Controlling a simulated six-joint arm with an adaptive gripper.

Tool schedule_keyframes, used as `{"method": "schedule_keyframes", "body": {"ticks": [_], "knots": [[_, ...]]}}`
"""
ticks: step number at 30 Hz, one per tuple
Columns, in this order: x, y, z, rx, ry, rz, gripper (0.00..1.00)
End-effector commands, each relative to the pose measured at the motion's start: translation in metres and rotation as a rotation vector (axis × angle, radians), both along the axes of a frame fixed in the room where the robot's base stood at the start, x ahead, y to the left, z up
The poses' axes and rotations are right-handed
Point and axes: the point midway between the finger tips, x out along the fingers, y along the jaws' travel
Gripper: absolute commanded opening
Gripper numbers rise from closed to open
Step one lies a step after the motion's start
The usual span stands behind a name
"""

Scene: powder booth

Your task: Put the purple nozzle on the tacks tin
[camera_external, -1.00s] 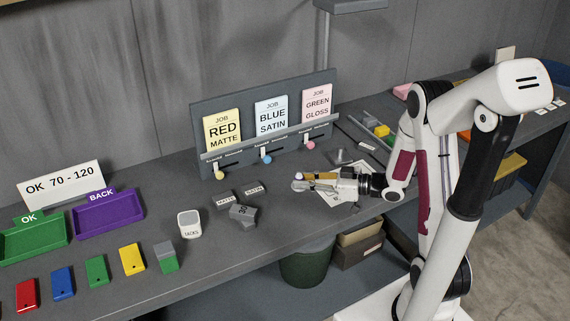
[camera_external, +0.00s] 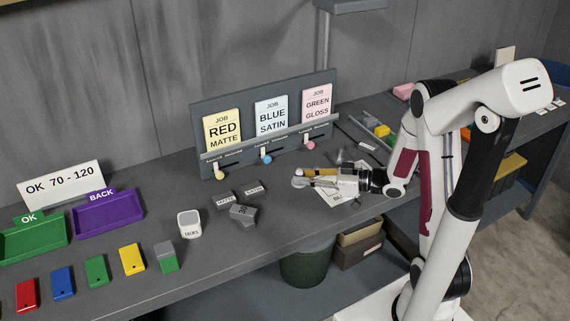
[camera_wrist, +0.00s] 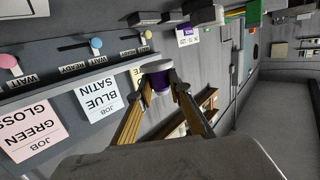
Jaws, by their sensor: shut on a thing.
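The purple nozzle (camera_wrist: 161,80), with a pale grey round end, is between my gripper's fingertips in the wrist view. My gripper (camera_wrist: 160,84) is shut on it. In the outside view my gripper (camera_external: 303,178) points left over the bench, in front of the job card board. The nozzle's pale end shows at the fingertips there; its purple part is hard to make out. The white tacks tin (camera_external: 189,224), with a light lid, stands upright on the bench to the left of my gripper, well apart from it. The tin's top looks bare.
Dark lettered blocks (camera_external: 242,213) lie between my gripper and the tin. The job card board (camera_external: 263,118) stands behind. Coloured tags (camera_external: 132,259) and a purple tray (camera_external: 108,214) are further left. Papers (camera_external: 335,197) lie beneath my gripper.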

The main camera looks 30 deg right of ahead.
Motion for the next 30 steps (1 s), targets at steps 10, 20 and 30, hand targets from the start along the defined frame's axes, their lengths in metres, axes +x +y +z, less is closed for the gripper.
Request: {"method": "schedule_keyframes", "body": {"ticks": [10,20,30], "knots": [[-0.001,0.008,0.000,0.000,0.000,0.015,0.00],[-0.011,0.058,0.000,0.000,-0.001,0.121,0.00],[-0.013,0.128,0.008,0.000,-0.001,0.249,0.00]]}}
